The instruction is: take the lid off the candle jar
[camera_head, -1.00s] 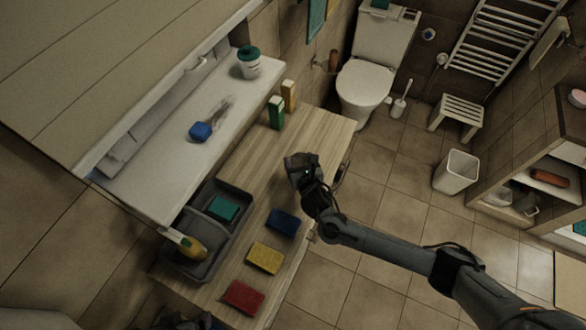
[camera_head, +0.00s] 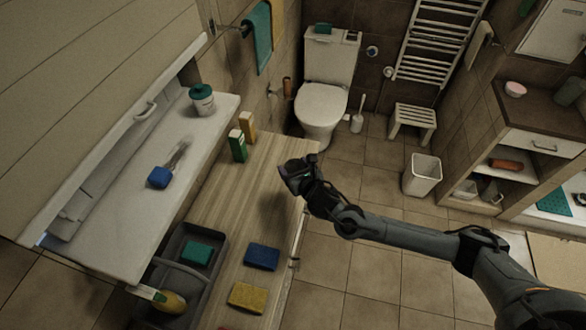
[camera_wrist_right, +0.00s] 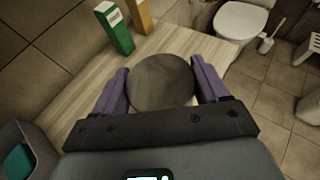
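In the right wrist view, a round dark grey-brown top (camera_wrist_right: 161,82), which looks like the lidded candle jar seen from above, sits between the two purple fingers of my right gripper (camera_wrist_right: 162,88). Both fingers appear to press on its sides. What is below this round top is hidden, so I cannot tell where lid and jar meet. In the head view my right gripper (camera_head: 296,174) is above the right edge of the wooden counter, and the jar cannot be made out there. My left gripper is not in view.
The wooden counter (camera_head: 225,215) holds a green carton (camera_head: 238,146), a yellow carton (camera_head: 247,126), a blue sponge (camera_head: 262,256) and a yellow sponge (camera_head: 248,297). A grey tray (camera_head: 209,290) stands left. The counter's middle is clear. A toilet (camera_head: 322,103) stands behind.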

